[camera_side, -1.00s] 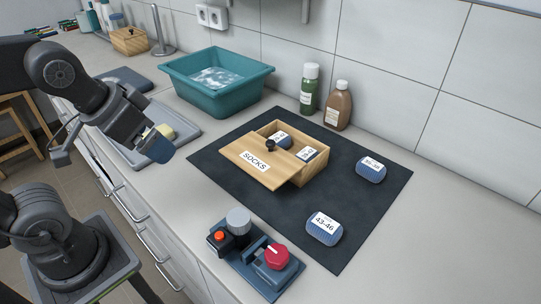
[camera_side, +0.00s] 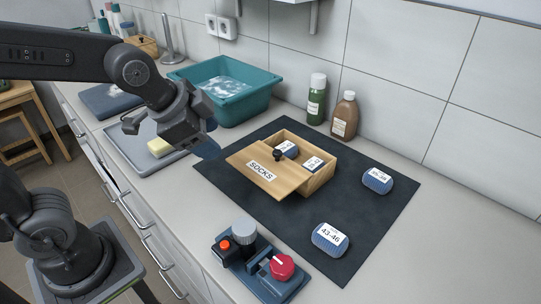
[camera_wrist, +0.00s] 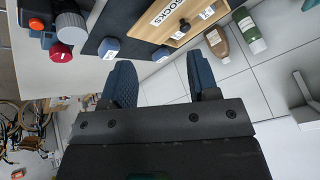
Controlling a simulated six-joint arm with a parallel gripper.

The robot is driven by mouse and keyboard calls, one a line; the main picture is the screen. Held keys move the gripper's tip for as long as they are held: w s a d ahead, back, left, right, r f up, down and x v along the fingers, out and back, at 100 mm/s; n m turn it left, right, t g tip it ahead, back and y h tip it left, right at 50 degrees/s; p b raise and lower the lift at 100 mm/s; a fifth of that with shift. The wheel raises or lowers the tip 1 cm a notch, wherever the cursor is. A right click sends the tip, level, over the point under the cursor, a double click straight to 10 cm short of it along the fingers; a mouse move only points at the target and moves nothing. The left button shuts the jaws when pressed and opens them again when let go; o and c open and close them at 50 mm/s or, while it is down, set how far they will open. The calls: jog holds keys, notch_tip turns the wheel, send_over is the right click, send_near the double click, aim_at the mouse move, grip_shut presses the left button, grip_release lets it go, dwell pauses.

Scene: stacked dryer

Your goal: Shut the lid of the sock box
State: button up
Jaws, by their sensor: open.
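The wooden sock box (camera_side: 320,180) stands on the dark mat (camera_side: 345,239). Its lid (camera_side: 257,176), labelled SOCKS with a black knob (camera_side: 278,154), is slid out toward the front left, so the back part of the box is open. Two sock rolls (camera_side: 313,163) show inside. The box also shows at the top of the wrist view (camera_wrist: 187,28). My gripper (camera_side: 208,148) is in the air to the left of the box, apart from it. In the wrist view its two blue fingers (camera_wrist: 161,85) are spread with nothing between them.
Two blue sock rolls lie on the mat, one labelled 35-38 (camera_side: 377,180) and one 43-46 (camera_side: 330,239). A control panel with a red knob (camera_side: 281,267) is in front. A teal basin (camera_side: 233,110) and two bottles (camera_side: 344,117) stand behind. A grey tray (camera_side: 137,154) is at left.

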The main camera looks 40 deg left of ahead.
aim_at(281, 164)
jog(key=w+d+m, duration=0.1)
jog(key=w+d+f+m, duration=0.1)
jog(key=w, duration=0.1)
jog(key=w+d+m, duration=0.1)
jog(key=m, duration=0.1)
jog(key=shift+w+f+h, duration=0.15)
jog(key=shift+f+h, duration=0.1)
jog(key=shift+h, duration=0.05)
jog(key=c, duration=0.5)
jog(key=shift+w+f, duration=0.2)
jog(key=shift+c, duration=0.5)
jog(key=x, duration=0.8)
jog(key=shift+w+f, duration=0.2)
jog(key=shift+f, duration=0.1)
grip_shut()
jog(key=w, duration=0.1)
jog(key=w+a+f, duration=0.1)
jog(key=shift+w, duration=0.4)
jog(key=shift+w+a+f, duration=0.15)
jog(key=shift+w+a, duration=0.15)
jog(key=shift+w, duration=0.3)
jog(key=w, duration=1)
jog(key=shift+d, duration=0.15)
